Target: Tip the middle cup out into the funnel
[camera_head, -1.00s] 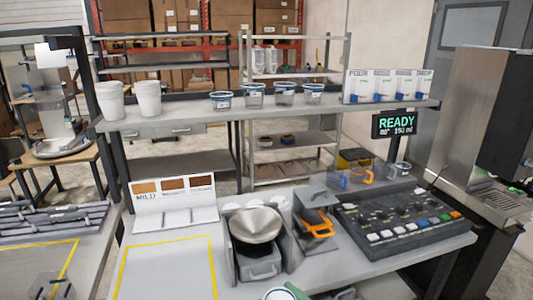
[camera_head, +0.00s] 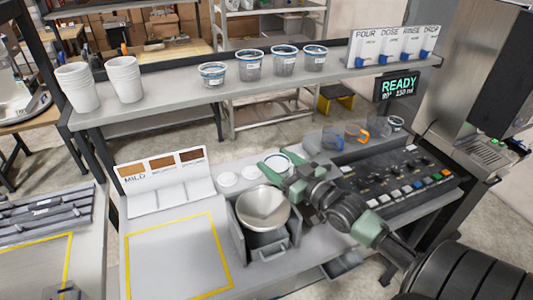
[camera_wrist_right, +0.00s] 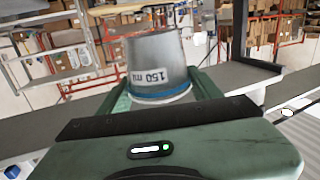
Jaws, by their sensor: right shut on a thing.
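The funnel (camera_head: 263,205) is a wide metal bowl set in a grey holder on the bench. My right gripper (camera_head: 288,157) has green fingers and is just behind and right of the funnel in the head view. It is shut on a clear cup (camera_head: 277,160) with a blue rim. In the right wrist view the held cup (camera_wrist_right: 157,60) sits between the fingers, with a "150 ml" label and its blue rim nearest the palm. The cup is beyond the funnel, not over its centre. Its exact tilt and contents cannot be told.
Several blue-rimmed cups (camera_head: 249,66) and stacked white cups (camera_head: 77,88) stand on the raised shelf. Two pale discs (camera_head: 228,179) lie behind the funnel. A button console (camera_head: 400,178) is to the right. The yellow-outlined area (camera_head: 175,262) at left is clear.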

